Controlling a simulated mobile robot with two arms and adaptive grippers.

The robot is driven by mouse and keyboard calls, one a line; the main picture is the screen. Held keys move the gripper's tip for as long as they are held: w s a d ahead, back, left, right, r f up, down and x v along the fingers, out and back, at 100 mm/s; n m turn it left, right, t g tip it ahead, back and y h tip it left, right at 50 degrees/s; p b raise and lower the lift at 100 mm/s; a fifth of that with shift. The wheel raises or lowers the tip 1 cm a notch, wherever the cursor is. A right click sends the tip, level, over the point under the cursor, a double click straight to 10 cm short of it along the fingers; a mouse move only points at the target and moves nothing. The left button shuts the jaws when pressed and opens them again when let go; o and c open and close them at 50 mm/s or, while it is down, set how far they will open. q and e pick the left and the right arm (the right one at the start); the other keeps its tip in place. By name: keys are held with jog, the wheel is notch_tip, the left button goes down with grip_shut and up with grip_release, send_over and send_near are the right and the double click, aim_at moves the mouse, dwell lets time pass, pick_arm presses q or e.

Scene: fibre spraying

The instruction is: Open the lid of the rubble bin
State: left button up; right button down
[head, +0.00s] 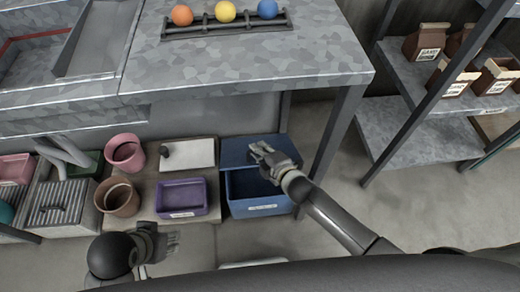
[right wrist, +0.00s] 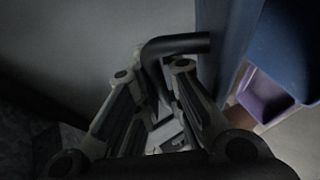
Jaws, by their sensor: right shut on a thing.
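The blue bin (head: 262,208) with a white label stands low at the centre of the head view, beside the table leg. Its inside shows dark. Its blue lid (head: 235,152) is raised at the back of the opening. My right gripper (head: 262,150) is at the lid and is shut on its black handle (right wrist: 180,43). In the right wrist view the handle bends between the fingertips (right wrist: 155,72), and the blue lid (right wrist: 228,45) stands on the right. My left gripper (head: 168,241) is low at the left, away from the bin; its finger opening is unclear.
A purple bin (head: 181,197) stands just left of the blue bin. Pots (head: 118,200) and a pale lidded box (head: 188,154) are farther left. The grey table (head: 300,60) overhangs behind, with its leg (head: 335,130) close right. Open floor lies farther right.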

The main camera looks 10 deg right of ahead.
jog(key=shift+r, duration=0.1)
jog(key=c, duration=1.8)
grip_release()
notch_tip(320, 180, up, 10)
jog(key=shift+c, duration=0.5)
